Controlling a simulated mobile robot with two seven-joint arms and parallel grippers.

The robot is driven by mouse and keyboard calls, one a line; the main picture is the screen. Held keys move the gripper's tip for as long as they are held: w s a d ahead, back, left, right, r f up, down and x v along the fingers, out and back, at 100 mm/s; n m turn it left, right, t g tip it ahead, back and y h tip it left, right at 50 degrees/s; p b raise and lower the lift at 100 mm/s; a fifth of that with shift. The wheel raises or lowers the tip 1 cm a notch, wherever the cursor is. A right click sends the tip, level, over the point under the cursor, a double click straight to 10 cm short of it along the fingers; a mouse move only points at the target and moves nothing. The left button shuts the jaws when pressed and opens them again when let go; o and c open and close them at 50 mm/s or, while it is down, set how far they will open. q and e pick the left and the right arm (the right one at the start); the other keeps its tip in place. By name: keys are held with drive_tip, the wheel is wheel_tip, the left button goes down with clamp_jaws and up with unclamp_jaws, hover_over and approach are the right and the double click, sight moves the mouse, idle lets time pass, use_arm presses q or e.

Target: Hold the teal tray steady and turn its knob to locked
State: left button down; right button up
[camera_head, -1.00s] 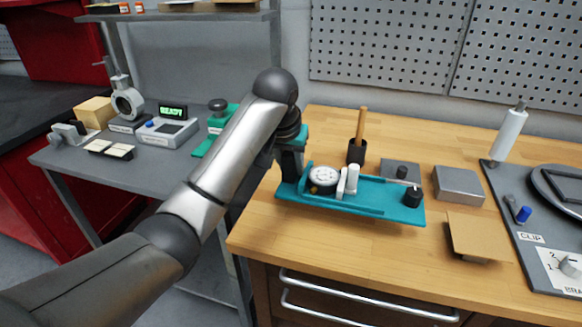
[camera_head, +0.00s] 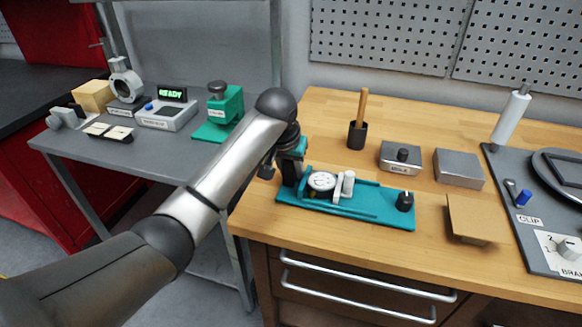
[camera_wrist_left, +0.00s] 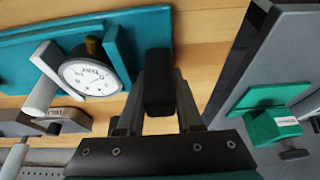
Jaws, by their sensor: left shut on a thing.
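The teal tray (camera_head: 375,214) lies lengthwise near the front of the wooden bench. It carries a round white dial (camera_head: 321,182), a white upright cylinder (camera_head: 348,182) and, at its right end, a black knob (camera_head: 405,201) with a pale mark on top. My left gripper (camera_head: 291,172) is at the tray's left end. In the left wrist view, its fingers (camera_wrist_left: 160,105) are shut around a dark block (camera_wrist_left: 158,80) beside the tray's end wall, seemingly its handle. The dial also shows there (camera_wrist_left: 90,77); the knob does not. My right gripper is not in view.
Behind the tray stand a black cup with a wooden stick (camera_head: 357,133), a grey box with a knob (camera_head: 401,156) and a plain grey box (camera_head: 459,167). A tan plate (camera_head: 468,219) lies right of the tray. A grey panel (camera_head: 540,255) fills the right side.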

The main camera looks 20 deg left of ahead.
use_arm(q)
drive_tip(key=shift+f, duration=0.5)
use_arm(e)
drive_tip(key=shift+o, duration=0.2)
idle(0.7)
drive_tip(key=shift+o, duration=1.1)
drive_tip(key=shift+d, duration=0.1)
